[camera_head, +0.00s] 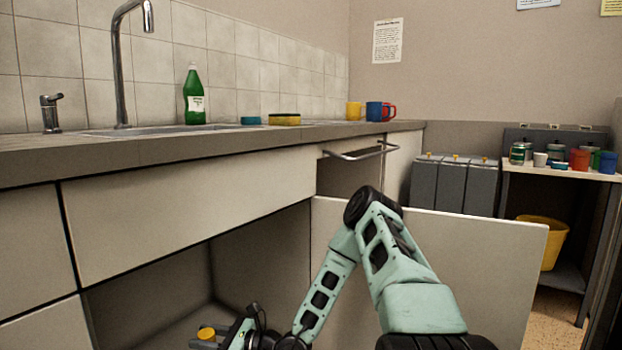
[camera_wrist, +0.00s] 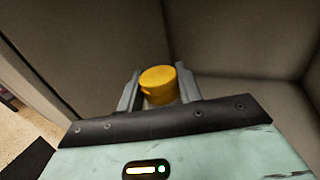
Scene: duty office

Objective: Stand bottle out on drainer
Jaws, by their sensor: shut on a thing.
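My gripper (camera_head: 212,338) is low in the open cupboard under the counter, at the bottom of the head view. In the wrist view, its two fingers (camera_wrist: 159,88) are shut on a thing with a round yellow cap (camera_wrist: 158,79). The yellow cap also shows in the head view (camera_head: 206,333). The body below the cap is mostly hidden, so I cannot tell whether it touches the cupboard floor. A green bottle (camera_head: 194,98) with a white label stands upright on the counter by the sink (camera_head: 155,130). I cannot make out a separate drainer.
The cupboard door (camera_head: 440,255) stands open to the right, beside my arm. The counter (camera_head: 200,150) is above the gripper. Sponges (camera_head: 284,119), a yellow mug (camera_head: 354,111) and a blue mug (camera_head: 374,111) stand on it. A shelf (camera_head: 555,172) with cups is at right.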

